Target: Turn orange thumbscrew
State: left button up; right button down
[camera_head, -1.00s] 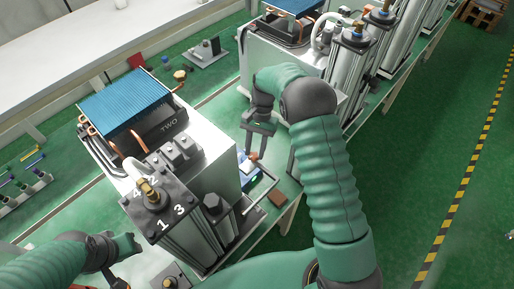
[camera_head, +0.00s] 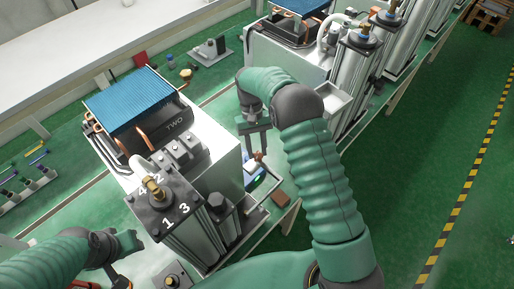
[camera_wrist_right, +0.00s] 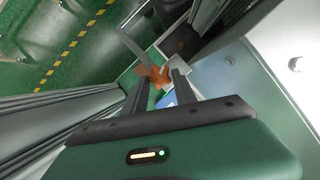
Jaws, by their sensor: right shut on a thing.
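The orange thumbscrew (camera_wrist_right: 155,75) shows as an orange shape between my fingertips in the right wrist view, and as a small orange spot (camera_head: 259,157) in the head view. My right gripper (camera_head: 257,153) points down beside the white machine and is shut on the thumbscrew. Its two dark fingers also show in the right wrist view (camera_wrist_right: 158,80), one on each side of the orange part. The fingers hide part of the thumbscrew in the head view.
A white machine (camera_head: 222,140) with a blue-finned cooler (camera_head: 128,100) and a numbered black-topped column (camera_head: 165,205) stands left of my right gripper. A blue box with a green light (camera_head: 257,181) lies under the gripper. A second machine (camera_head: 285,60) stands behind my right arm.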

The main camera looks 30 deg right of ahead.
jog(key=shift+s+a+f, duration=0.1)
jog(key=shift+s+f, duration=0.05)
jog(key=shift+s, duration=0.1)
jog(key=c, duration=1.3)
grip_release()
jog(key=shift+c, duration=0.2)
jog(key=o, duration=0.3)
jog(key=shift+o, duration=0.2)
jog(key=shift+r, duration=0.2)
